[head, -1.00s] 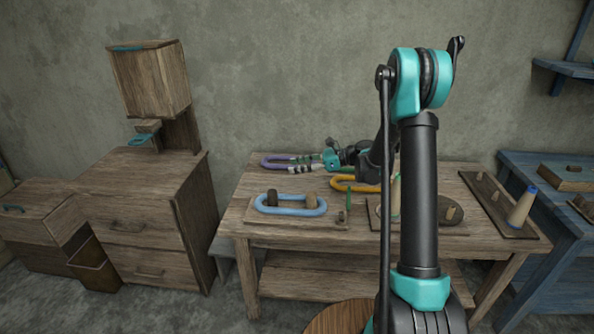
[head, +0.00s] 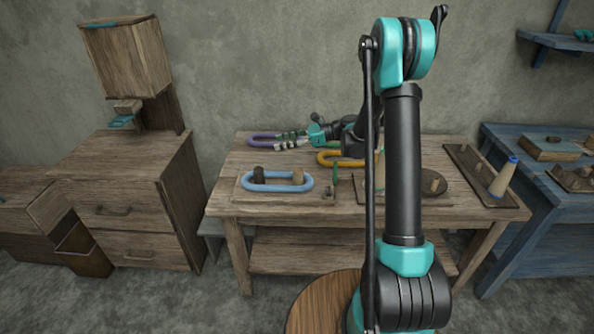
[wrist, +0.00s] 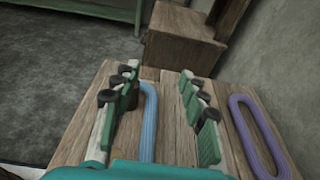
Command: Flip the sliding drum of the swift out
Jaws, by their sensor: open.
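A pale blue yarn loop (head: 301,187) lies stretched around two upright pegs, which look like the swift's drums. The dark drum (head: 259,175) is at the left and the lighter brown drum (head: 297,177) at the right. They stand on a flat wooden board (head: 242,195) at the table's front left. My gripper (head: 286,142) is open and empty. It points left over the back of the table, behind the swift. In the wrist view the blue loop (wrist: 148,120) shows between the spread fingers (wrist: 158,80), beside the left one. That finger hides much of the swift.
A purple loop (head: 258,139) lies at the table's back left; an orange loop (head: 338,159) lies near its middle. A drawer cabinet (head: 125,200) stands left. A cone (head: 504,180) stands at the right end.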

